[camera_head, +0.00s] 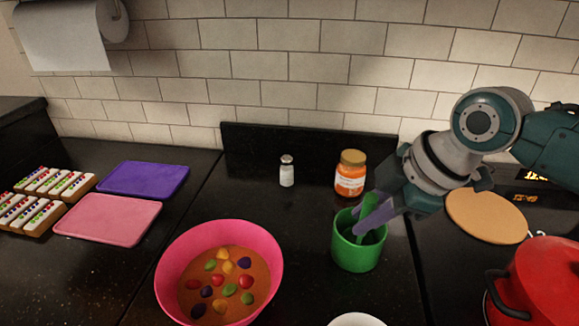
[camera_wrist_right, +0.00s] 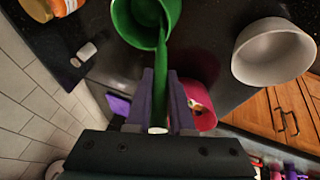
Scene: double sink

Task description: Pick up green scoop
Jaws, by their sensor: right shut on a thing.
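The green scoop (camera_head: 367,206) stands in a green cup (camera_head: 357,253) on the dark counter, with its handle sticking up above the rim. My right gripper (camera_head: 371,219) comes from the right and is shut on the scoop's handle just above the cup. In the right wrist view the scoop's handle (camera_wrist_right: 162,62) runs out of the green cup (camera_wrist_right: 140,38) to between the purple fingers of the right gripper (camera_wrist_right: 162,90). The scoop's lower end is hidden inside the cup. My left gripper is in neither view.
A pink bowl (camera_head: 268,250) with colourful pieces stands left of the cup. A red pot (camera_head: 545,285) and round wooden board (camera_head: 486,217) are at right. A pale bowl (camera_wrist_right: 272,53) is nearby.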

